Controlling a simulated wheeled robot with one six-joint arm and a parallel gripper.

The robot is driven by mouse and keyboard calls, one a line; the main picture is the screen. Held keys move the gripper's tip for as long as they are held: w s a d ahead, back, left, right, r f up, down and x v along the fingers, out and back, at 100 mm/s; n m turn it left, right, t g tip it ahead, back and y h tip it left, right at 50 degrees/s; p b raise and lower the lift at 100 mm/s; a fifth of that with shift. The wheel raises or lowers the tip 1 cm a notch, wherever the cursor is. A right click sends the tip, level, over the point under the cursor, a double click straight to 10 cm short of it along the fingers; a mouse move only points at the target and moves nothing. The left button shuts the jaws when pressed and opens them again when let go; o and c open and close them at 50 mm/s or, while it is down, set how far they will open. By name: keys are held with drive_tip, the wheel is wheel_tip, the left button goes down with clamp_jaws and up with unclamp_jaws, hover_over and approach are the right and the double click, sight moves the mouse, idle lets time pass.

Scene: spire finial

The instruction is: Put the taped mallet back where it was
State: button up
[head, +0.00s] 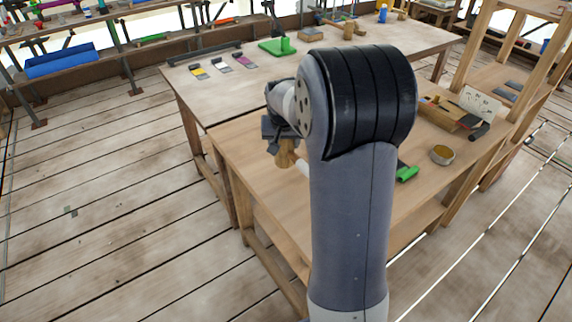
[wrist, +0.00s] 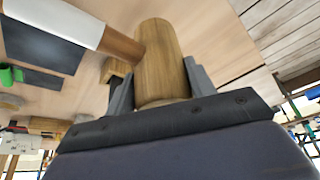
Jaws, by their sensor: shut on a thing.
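The taped mallet has a round wooden head (wrist: 158,55) and a wooden handle wrapped in white tape (wrist: 58,20). In the wrist view my gripper (wrist: 160,88) is shut on the mallet head, with one grey finger on each side. The handle points to the upper left. In the head view my gripper (head: 281,133) is over the left part of the near workbench (head: 262,143), with the mallet head (head: 286,153) below it. My arm hides part of the handle and the middle of the bench. I cannot tell whether the mallet touches the bench.
A green item (head: 408,173), a round tin (head: 443,155), a wooden box (head: 449,116) and a drawing card (head: 481,102) are on the bench's right part. A dark flat panel (wrist: 42,43) lies beyond the handle. A second table (head: 215,105) adjoins behind, its near left mostly clear.

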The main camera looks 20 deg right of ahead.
sight(284, 160)
wheel_tip(284, 160, down, 8)
drive_tip(key=shift+r, duration=0.25)
drive_tip(key=shift+f, duration=0.15)
drive_tip(key=o, duration=1.3)
drive_tip(key=shift+s+a+r, duration=0.1)
drive_tip(key=shift+r, duration=0.35)
drive_tip(key=v, duration=1.1)
drive_tip(key=shift+s+r, duration=0.15)
